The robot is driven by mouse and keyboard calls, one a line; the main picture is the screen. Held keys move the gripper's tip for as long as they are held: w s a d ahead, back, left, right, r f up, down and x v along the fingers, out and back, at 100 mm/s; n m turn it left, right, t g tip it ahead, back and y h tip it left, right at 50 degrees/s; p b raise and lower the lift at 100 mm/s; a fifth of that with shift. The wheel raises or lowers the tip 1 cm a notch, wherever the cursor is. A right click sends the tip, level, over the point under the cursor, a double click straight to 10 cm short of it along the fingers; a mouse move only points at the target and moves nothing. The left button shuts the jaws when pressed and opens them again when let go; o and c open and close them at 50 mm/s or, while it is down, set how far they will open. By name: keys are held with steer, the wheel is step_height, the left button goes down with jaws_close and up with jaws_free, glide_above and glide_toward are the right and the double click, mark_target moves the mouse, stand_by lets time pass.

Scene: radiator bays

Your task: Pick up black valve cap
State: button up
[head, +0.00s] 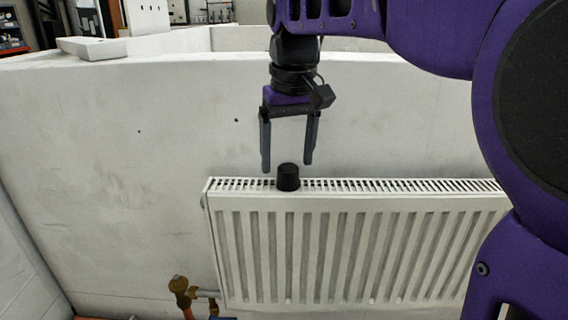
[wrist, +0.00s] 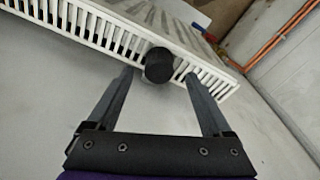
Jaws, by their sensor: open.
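The black valve cap (head: 288,177) is a small dark cylinder standing upright on the top grille of the white radiator (head: 360,240). In the head view my gripper (head: 287,168) points down just above the cap, with one finger to each side of it. In the wrist view the cap (wrist: 159,65) shows between and slightly beyond the two fingertips of my gripper (wrist: 158,72). The fingers are open and hold nothing. I cannot tell from these views whether either finger touches the cap.
The radiator's slotted top runs along a pale wall (head: 130,150) close behind it. A brass valve (head: 179,285) with pipes sits low at the radiator's left end. Copper pipes (wrist: 275,40) run along the wall in the wrist view. The grille around the cap is clear.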

mark_target(288, 166)
step_height(288, 166, down, 3)
steer(key=shift+w+f, duration=0.1)
steer(key=shift+w, duration=0.05)
jaws_close()
stand_by(0.4)
